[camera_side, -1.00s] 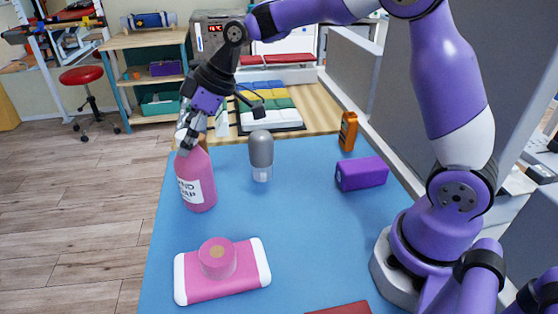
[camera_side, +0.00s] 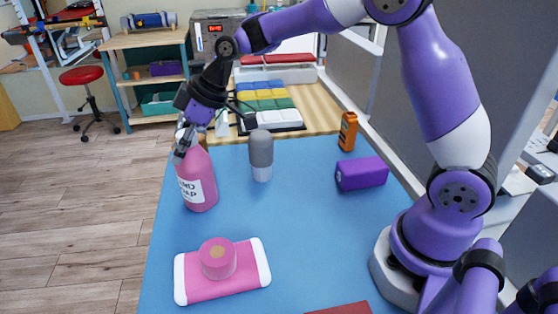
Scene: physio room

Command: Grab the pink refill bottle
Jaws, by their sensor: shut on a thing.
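The pink refill bottle (camera_side: 200,188) with a white label stands upright at the left edge of the blue table top (camera_side: 300,222). My gripper (camera_side: 183,148) reaches down to the bottle's top from above and is shut on it. The fingers hide most of the bottle's neck and cap. The bottle looks to be resting on the table; I cannot see a gap under it.
A grey-topped bottle (camera_side: 261,150) stands close to the right. A purple block (camera_side: 361,173) and an orange device (camera_side: 348,131) are further right. A pink roll of tape (camera_side: 217,258) sits on a pink and white pad (camera_side: 252,266) in front. The table's middle is clear.

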